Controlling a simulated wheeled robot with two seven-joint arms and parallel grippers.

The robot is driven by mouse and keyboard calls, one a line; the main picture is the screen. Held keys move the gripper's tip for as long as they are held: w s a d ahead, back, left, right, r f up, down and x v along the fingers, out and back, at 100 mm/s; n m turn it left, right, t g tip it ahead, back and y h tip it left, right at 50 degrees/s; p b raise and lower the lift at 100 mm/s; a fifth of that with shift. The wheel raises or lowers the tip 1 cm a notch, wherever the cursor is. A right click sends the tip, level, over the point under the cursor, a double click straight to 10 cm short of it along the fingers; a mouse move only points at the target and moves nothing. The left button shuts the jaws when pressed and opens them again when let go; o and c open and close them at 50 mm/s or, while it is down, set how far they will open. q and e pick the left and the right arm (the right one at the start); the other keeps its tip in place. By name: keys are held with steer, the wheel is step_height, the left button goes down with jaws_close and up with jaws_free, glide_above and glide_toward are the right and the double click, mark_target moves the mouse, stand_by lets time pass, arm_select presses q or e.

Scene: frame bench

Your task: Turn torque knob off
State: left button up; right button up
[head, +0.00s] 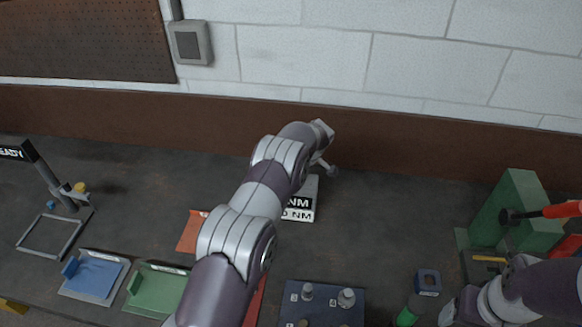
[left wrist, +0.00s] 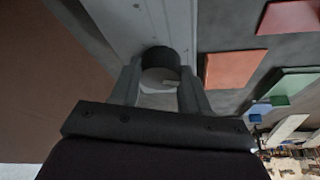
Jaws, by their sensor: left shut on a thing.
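The torque unit (head: 303,214) is a pale box with black-and-white NM labels, behind my left forearm in the head view. In the left wrist view its pale body (left wrist: 122,22) runs up from the jaws. The dark round knob (left wrist: 160,57), with a pale face, sits between the fingers of my left gripper (left wrist: 158,88), which is shut on it. In the head view my left arm covers much of the unit, and the knob's setting cannot be read. My right arm shows at the lower right; its gripper is not in view.
A blue tray (head: 95,276), a green tray (head: 158,290) and an orange mat (head: 190,232) lie at the left. A dark block with metal pieces (head: 320,302) is at the front. A green block (head: 512,207) and a red-handled tool (head: 556,210) stand right.

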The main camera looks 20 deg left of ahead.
arm_select(q)
steer(key=shift+w+r, duration=0.1)
steer(key=shift+r, duration=0.05)
steer(key=o, duration=1.1)
steer(key=shift+c, duration=0.2)
steer(key=p+v, duration=0.9)
steer(key=v, duration=0.3)
steer(key=shift+d+r+p, duration=0.2)
steer(key=shift+r+p, duration=0.1)
steer(key=shift+p, duration=0.05)
steer(key=shift+f, duration=0.1)
